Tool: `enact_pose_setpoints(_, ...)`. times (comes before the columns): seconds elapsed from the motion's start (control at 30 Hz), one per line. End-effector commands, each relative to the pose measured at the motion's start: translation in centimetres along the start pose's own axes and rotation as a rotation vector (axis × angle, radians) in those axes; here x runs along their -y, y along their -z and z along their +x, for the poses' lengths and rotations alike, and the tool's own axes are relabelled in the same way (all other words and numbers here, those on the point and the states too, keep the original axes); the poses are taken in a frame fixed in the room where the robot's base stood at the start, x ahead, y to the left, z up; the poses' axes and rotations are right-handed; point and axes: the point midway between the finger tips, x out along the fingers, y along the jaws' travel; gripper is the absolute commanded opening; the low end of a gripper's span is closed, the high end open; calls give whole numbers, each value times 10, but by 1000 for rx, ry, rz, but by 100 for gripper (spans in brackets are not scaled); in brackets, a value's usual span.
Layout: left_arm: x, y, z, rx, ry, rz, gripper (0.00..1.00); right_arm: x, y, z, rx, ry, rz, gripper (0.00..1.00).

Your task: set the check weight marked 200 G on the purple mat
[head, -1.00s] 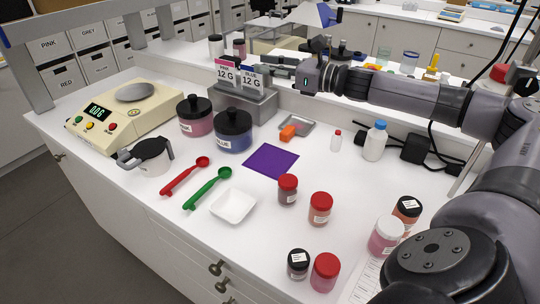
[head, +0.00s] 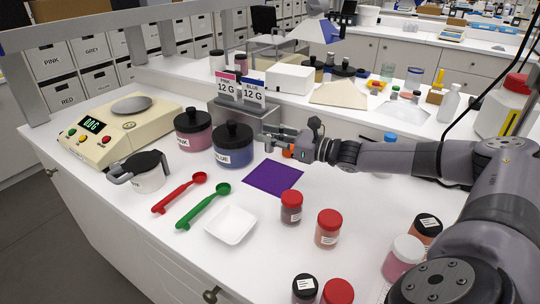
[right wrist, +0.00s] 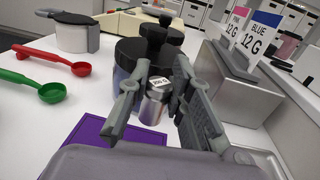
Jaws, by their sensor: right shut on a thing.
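The check weight (right wrist: 154,108) is a small silver cylinder with a white label reading 200 G. In the right wrist view it stands upright between the fingers of my right gripper (head: 268,140), which is shut on it. The purple mat (head: 273,177) lies flat and bare on the white bench, just in front of the gripper. A part of the mat (right wrist: 92,133) also shows at the lower left of the right wrist view. My left gripper is not in view.
The blue jar (head: 233,150) and pink jar (head: 194,133) stand left of the gripper, with a metal card stand (head: 258,112) behind. An orange item (head: 287,153) shows below the gripper. Red-lidded jars (head: 291,207) (head: 328,229) and a white weighing dish (head: 231,225) stand in front.

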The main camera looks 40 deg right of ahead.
Motion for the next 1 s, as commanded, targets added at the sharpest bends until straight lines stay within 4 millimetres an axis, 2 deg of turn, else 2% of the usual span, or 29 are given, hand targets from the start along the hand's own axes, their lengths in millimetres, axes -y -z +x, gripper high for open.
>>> enact_pose_setpoints(0.27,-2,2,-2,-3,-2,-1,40,0,22,0,1,0,-1,0)
enact_pose_setpoints(0.5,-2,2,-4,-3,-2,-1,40,0,55,0,1,0,0,0)
enact_pose_setpoints(0.77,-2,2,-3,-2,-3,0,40,0,58,0,1,0,-1,0)
enact_pose_setpoints(0.8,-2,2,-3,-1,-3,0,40,0,59,0,-1,0,-1,22)
enact_pose_setpoints(1.0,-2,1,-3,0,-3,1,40,0,58,0,-1,0,-1,35)
